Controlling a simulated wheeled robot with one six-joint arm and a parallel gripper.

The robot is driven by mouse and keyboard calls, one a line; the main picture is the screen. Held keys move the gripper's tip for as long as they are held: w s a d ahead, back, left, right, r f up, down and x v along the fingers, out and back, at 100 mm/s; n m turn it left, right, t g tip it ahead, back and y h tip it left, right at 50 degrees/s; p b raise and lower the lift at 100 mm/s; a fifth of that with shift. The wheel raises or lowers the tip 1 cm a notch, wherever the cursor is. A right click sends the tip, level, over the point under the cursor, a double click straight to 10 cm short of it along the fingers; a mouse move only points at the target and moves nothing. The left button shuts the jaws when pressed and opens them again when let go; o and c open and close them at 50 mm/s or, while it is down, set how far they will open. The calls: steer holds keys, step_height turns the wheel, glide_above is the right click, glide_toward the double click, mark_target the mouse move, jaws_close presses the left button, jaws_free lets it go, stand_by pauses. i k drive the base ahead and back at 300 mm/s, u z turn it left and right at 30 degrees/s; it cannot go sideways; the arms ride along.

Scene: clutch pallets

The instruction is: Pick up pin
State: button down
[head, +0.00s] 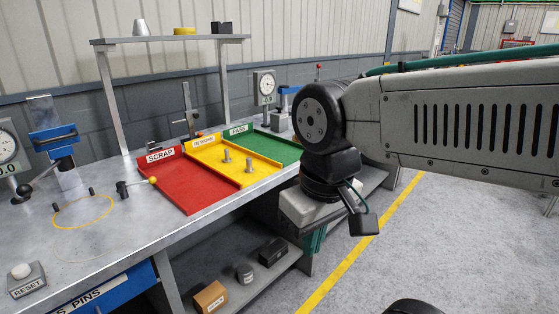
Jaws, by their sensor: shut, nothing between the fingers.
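Two grey metal pins stand upright in the yellow REWORK tray (215,170): one pin (227,157) towards the back and another pin (249,165) to its right. My gripper (314,242) hangs in front of the bench's right end, to the right of and apart from both pins. Its greenish fingers point down and are shut, with nothing seen between them. The fingertips are small and partly in shadow.
The red SCRAP tray (185,187) and green PASS tray (262,145) flank the yellow one. A brown box (210,298) sits on the lower shelf. Open floor lies right.

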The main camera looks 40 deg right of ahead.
mark_target(249, 169)
steer(key=z, duration=0.7)
steer(key=k, duration=0.35)
steer(key=z, duration=0.75)
steer(key=i, duration=0.95)
steer(key=u, duration=1.45)
steer(key=i, duration=0.85)
steer(key=u, duration=0.85)
